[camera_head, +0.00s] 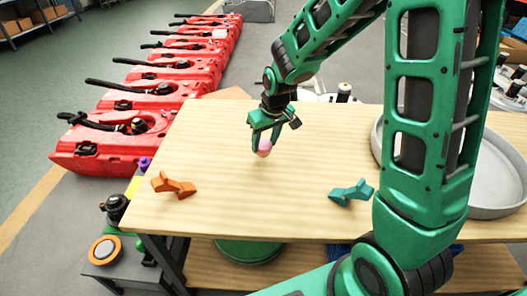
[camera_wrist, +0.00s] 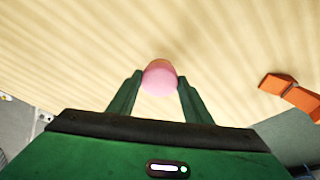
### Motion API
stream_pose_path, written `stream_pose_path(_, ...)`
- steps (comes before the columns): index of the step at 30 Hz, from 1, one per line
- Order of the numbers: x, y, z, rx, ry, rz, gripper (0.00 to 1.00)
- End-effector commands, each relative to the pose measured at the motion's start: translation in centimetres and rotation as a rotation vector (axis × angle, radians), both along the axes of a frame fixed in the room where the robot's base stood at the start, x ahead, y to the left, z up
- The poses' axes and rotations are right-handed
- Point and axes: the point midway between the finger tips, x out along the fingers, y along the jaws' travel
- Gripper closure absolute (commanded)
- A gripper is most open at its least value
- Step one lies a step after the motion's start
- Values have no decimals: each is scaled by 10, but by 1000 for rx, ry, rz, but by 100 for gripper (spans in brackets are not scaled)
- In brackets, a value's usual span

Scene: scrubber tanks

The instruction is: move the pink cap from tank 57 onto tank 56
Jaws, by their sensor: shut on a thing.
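The pink cap (camera_head: 265,149) is between the fingers of my gripper (camera_head: 262,146), above the wooden table. In the wrist view the rounded pink cap (camera_wrist: 159,80) sits between the two dark green fingertips, which are shut on it. The row of red tanks (camera_head: 150,100) stands on the floor at the left, beyond the table, with black hoses and dark fittings on top. My gripper is to the right of this row. No tank numbers can be read, so I cannot tell which are tanks 56 and 57.
On the wooden table (camera_head: 225,215) lie an orange piece (camera_head: 174,185) and a teal piece (camera_head: 351,193). A large grey round tray (camera_head: 500,195) is at the right. A cart with a dark-and-orange round part (camera_head: 105,250) stands at the front left. The table's middle is clear.

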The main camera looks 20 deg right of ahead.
Motion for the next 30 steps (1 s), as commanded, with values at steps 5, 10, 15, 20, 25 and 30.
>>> stream_pose_path(5,-1,1,-19,-1,5,-1,84)
stream_pose_path(10,-1,1,-38,0,2,0,84)
stream_pose_path(15,0,1,-41,0,0,0,84)
stream_pose_path(20,0,1,-41,0,1,0,84)
stream_pose_path(25,0,1,-42,0,0,0,36)
stream_pose_path(30,0,1,-42,0,0,0,36)
